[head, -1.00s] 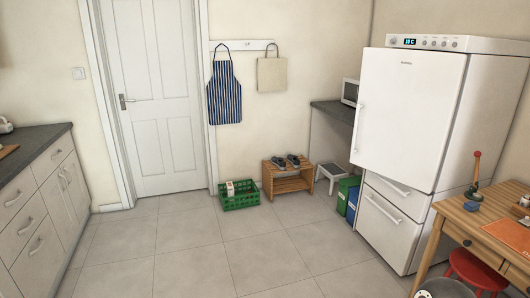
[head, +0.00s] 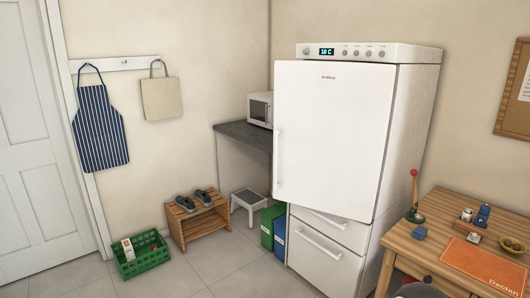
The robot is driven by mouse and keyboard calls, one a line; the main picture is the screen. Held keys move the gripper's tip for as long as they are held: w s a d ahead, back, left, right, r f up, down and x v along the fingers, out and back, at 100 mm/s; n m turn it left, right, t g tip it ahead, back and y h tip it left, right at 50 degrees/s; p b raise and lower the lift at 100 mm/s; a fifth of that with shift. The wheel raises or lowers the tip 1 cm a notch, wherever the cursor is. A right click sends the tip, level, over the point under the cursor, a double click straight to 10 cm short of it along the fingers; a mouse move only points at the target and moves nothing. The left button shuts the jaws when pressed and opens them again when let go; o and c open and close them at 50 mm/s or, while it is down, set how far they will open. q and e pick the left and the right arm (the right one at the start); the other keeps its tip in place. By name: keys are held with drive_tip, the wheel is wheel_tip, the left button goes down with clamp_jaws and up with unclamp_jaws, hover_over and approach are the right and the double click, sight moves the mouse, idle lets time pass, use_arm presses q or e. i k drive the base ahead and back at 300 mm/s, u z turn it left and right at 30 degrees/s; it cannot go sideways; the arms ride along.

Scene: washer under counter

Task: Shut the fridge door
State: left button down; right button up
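The white fridge (head: 410,140) stands right of the middle in the head view, with a lit display on its top panel. Its upper door (head: 330,140) is ajar, swung out a little from the body, with the hinge side at the right. The door's long vertical handle (head: 279,158) is on its left edge. Two lower drawers with bar handles sit under the door, the lower drawer (head: 322,262) showing most clearly. Neither of my grippers shows in the head view.
A wooden table (head: 440,247) with small items stands right of the fridge. Floor (head: 225,272) in front is clear.

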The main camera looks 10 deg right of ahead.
sight(331, 118)
drive_tip(key=z, duration=0.45)
drive_tip(key=i, duration=1.65)
drive_tip(key=z, duration=0.75)
drive_tip(key=i, duration=0.45)
drive_tip(key=k, duration=0.9)
drive_tip(key=z, duration=0.15)
drive_tip(key=i, duration=0.9)
drive_tip(key=u, duration=0.05)
